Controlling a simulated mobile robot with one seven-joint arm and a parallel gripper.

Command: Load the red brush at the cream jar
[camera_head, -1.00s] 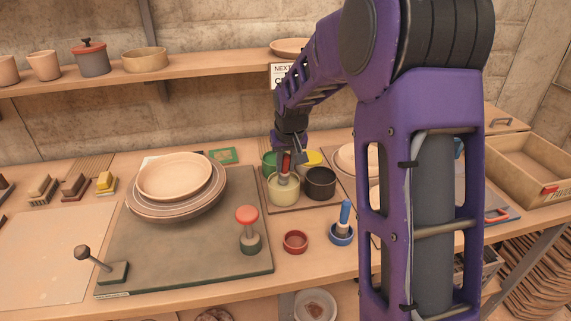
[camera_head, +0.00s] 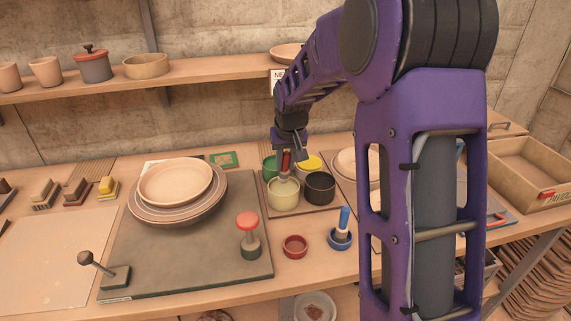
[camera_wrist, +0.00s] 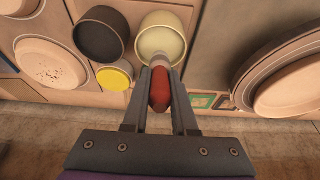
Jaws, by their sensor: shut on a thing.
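My gripper (camera_head: 291,152) is shut on the red brush (camera_head: 286,161), and it also shows in the wrist view (camera_wrist: 160,84) between the two fingers. The brush points down at the cream jar (camera_head: 284,196). In the wrist view the brush's pale lower end reaches over the mouth of the cream jar (camera_wrist: 162,32). Whether its tip touches the glaze inside cannot be told. The cream jar stands on a tray with a black jar (camera_head: 320,188), a yellow jar (camera_head: 308,163) and a green jar (camera_head: 269,167).
A stack of plates (camera_head: 178,185) sits on the dark board left of the jars. A red-topped stamp (camera_head: 248,235), a small red dish (camera_head: 295,246) and a blue-handled brush in a blue dish (camera_head: 341,240) stand in front. A shelf runs behind, above the jars.

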